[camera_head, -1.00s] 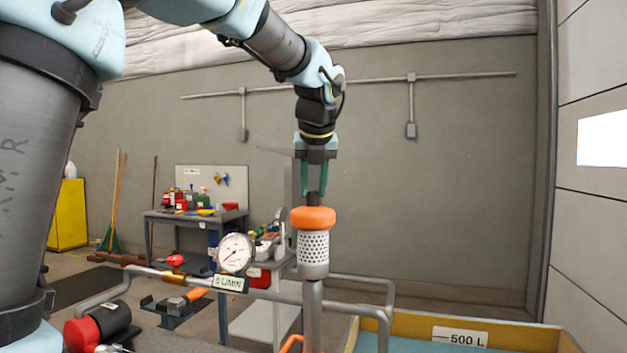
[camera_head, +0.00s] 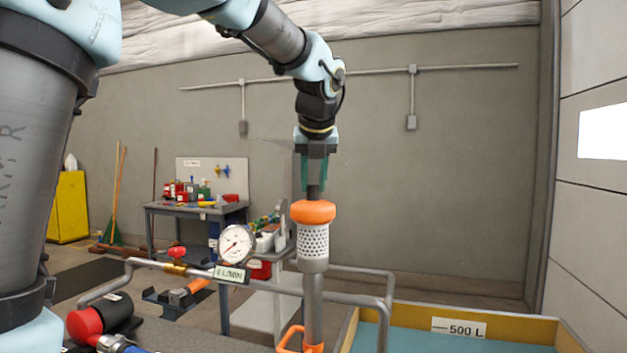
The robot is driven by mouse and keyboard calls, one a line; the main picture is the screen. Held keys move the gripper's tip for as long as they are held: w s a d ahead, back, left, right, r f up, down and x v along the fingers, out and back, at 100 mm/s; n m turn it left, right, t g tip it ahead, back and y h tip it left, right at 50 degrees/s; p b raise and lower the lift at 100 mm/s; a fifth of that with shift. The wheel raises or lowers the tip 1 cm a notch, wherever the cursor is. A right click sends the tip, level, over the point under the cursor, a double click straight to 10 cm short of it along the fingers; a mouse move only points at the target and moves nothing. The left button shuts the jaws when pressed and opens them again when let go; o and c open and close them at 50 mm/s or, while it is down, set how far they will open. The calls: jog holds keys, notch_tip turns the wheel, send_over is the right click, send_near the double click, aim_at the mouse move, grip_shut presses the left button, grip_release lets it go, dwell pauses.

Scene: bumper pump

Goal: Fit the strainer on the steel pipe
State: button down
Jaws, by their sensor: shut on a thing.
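The strainer (camera_head: 313,240) is a perforated pale metal cylinder with an orange cap and a dark stem on top. My gripper (camera_head: 313,188), with green fingers, is shut on the dark stem and holds the strainer upright. The steel pipe (camera_head: 313,305) is a grey vertical tube directly below the strainer, in line with it. The strainer's lower end meets the pipe's top in this view. I cannot tell whether it sits over the pipe or only in front of it or touching it.
A pressure gauge (camera_head: 236,244) and a red-handled valve (camera_head: 177,254) stand on the horizontal pipe to the left. An orange handle (camera_head: 290,340) is low beside the steel pipe. A yellow-walled tank (camera_head: 510,326) labelled 500 L is at right. A workbench (camera_head: 195,209) stands behind.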

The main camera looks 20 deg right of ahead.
aim_at(314, 195)
jog(key=shift+f+b, duration=0.55)
jog(key=shift+f, duration=1.15)
dwell(1.6)
jog(key=c, duration=0.5)
grip_release()
jog(key=shift+r, duration=0.15)
jog(key=shift+r+p, duration=0.9)
jog(key=shift+r, duration=2.95)
jog(key=shift+c, duration=0.5)
grip_shut()
